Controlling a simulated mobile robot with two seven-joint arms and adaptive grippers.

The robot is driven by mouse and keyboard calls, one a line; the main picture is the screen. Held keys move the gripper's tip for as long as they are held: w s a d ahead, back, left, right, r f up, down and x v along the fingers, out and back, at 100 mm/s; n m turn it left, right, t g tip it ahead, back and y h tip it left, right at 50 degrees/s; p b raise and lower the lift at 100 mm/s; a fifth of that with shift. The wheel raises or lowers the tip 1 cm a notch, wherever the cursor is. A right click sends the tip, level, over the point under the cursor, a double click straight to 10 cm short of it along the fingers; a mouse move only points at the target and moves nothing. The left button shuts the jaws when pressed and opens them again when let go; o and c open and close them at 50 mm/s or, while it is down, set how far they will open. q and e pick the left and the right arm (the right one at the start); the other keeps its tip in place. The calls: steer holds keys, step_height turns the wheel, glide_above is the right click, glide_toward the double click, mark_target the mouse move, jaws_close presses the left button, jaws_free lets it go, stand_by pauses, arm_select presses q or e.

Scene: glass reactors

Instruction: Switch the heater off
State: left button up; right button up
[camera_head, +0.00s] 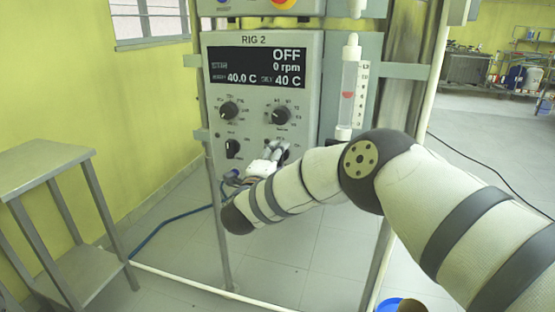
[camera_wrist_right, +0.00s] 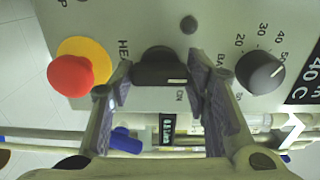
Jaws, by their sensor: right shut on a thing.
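The Rig 2 control panel (camera_head: 258,150) stands ahead in the head view. Its display (camera_head: 257,67) reads OFF, 0 rpm, 40.0 C and SET 40 C. My right gripper (camera_head: 274,150) is at the panel's lower right. In the right wrist view, my right gripper (camera_wrist_right: 162,85) has a finger on each side of the black heater knob (camera_wrist_right: 158,66) and is shut on it. The knob's white mark points toward the printed ON; the label beside it is partly hidden by a finger. The gripper mostly covers this knob in the head view. My left gripper is not in view.
A red stop button on a yellow base (camera_wrist_right: 80,68) sits beside one finger. The bath dial (camera_wrist_right: 259,73) is close to the other. Other dials (camera_head: 229,110) (camera_head: 281,115) are above the gripper. A glass tube (camera_head: 348,85) stands right of the panel, a metal table (camera_head: 40,165) left.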

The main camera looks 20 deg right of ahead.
steer(key=o, duration=1.2)
steer(key=shift+c, duration=0.2)
steer(key=shift+s, duration=0.1)
